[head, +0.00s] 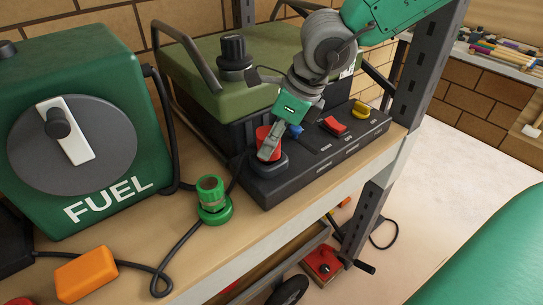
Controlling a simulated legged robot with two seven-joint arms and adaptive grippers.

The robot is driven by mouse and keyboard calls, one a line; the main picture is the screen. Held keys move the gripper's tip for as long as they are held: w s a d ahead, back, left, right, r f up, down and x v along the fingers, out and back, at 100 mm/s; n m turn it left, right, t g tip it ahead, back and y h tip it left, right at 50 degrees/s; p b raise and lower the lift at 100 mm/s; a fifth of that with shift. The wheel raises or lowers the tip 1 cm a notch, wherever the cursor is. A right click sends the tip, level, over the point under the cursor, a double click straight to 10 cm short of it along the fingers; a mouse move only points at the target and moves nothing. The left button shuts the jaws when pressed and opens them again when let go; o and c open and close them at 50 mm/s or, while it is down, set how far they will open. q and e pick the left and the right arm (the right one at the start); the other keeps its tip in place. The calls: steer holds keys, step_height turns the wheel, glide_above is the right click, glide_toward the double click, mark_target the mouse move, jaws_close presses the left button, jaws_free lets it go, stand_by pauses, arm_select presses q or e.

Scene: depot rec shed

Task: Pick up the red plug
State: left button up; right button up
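The red plug (262,133) stands upright on a round dark base (269,168) at the left end of the black control panel (310,160). My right gripper (268,145) comes down from the upper right. One grey fingertip lies in front of the plug and covers part of its right side. The other finger is not clearly visible, so whether the gripper is closed on the plug cannot be told. My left gripper is not in view.
A green fuel box (120,190) with a dial stands left. A green plug (212,200), a black cable and an orange block (86,274) lie on the wooden shelf. Blue, red and yellow switches sit right of the gripper. A dark metal post (425,75) rises at right.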

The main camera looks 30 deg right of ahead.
steer(key=shift+w+a+f, duration=0.15)
steer(key=shift+a+f, duration=0.1)
steer(key=shift+f, duration=0.1)
steer(key=shift+a+r, duration=0.15)
steer(key=shift+a, duration=0.4)
steer(key=shift+c, duration=1.1)
steer(key=c, duration=1)
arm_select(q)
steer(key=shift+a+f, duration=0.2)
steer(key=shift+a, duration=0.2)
arm_select(e)
steer(key=shift+d, duration=0.25)
steer(key=shift+d, duration=0.1)
step_height(320, 180, up, 9)
steer(key=shift+d+r+p, duration=0.1)
steer(key=shift+r+p, duration=0.05)
steer(key=shift+p, duration=1.1)
steer(key=shift+c, duration=0.6)
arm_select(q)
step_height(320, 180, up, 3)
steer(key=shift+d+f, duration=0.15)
arm_select(e)
steer(key=shift+r, duration=0.35)
